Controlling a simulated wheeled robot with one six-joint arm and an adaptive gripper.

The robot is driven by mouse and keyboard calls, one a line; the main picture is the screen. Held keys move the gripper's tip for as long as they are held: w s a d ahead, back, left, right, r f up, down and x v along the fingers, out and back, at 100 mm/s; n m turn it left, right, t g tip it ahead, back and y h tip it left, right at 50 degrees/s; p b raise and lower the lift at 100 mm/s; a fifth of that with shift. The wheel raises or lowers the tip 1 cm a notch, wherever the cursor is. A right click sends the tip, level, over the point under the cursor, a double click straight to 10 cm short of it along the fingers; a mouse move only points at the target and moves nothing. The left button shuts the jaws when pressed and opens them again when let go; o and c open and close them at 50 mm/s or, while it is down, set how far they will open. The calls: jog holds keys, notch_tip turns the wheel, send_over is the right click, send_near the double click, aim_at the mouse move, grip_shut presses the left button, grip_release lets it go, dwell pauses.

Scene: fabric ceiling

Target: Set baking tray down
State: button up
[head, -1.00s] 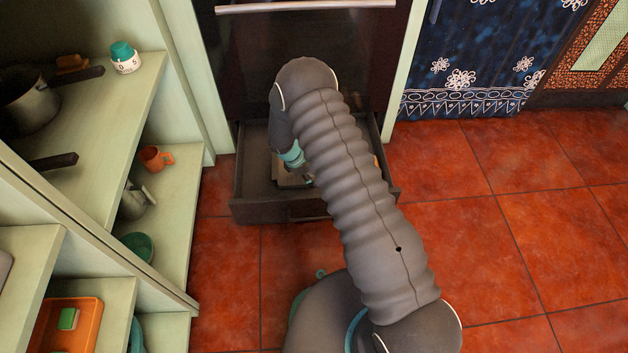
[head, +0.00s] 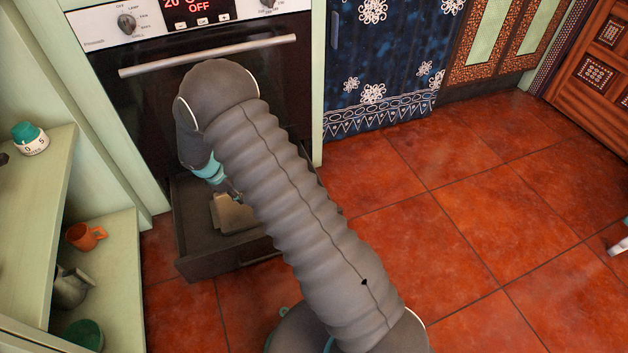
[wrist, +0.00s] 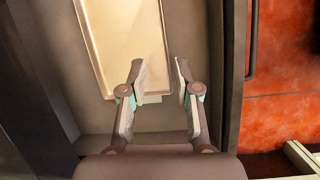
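The baking tray (wrist: 112,45) is beige with a raised rim. It lies in the open drawer (wrist: 190,20) under the oven, and part of it shows in the head view (head: 232,214). My gripper (wrist: 158,64) is above the tray's near right corner in the wrist view. Its two fingers are apart with a clear gap and nothing held between them.
The oven (head: 130,95) with its bar handle (head: 210,56) stands above the drawer. Green shelves (head: 100,215) with an orange mug (head: 86,237) and a kitchen timer (head: 30,139) are at the left. The red tiled floor (head: 440,215) at the right is largely clear.

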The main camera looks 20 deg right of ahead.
jog(key=s+d+r+m+t+y, duration=0.1)
jog(key=s+d+r+m, duration=0.25)
jog(key=r, duration=0.55)
jog(key=s+d+r+m+y, duration=0.1)
jog(key=s+d+r+m, duration=0.2)
jog(key=r, duration=0.7)
jog(key=s+d+r+m+t, duration=0.1)
jog(key=s+d+r+m, duration=0.15)
jog(key=s+r, duration=0.45)
jog(key=s+d+r+m+t+y, duration=0.1)
jog(key=s+r, duration=0.4)
jog(key=s, duration=0.5)
jog(key=s+d+r+m+t+y, duration=0.1)
jog(key=s+d+r+m+t, duration=0.1)
jog(key=s+r+m, duration=0.4)
jog(key=shift+s+d, duration=0.55)
jog(key=shift+s, duration=1.3)
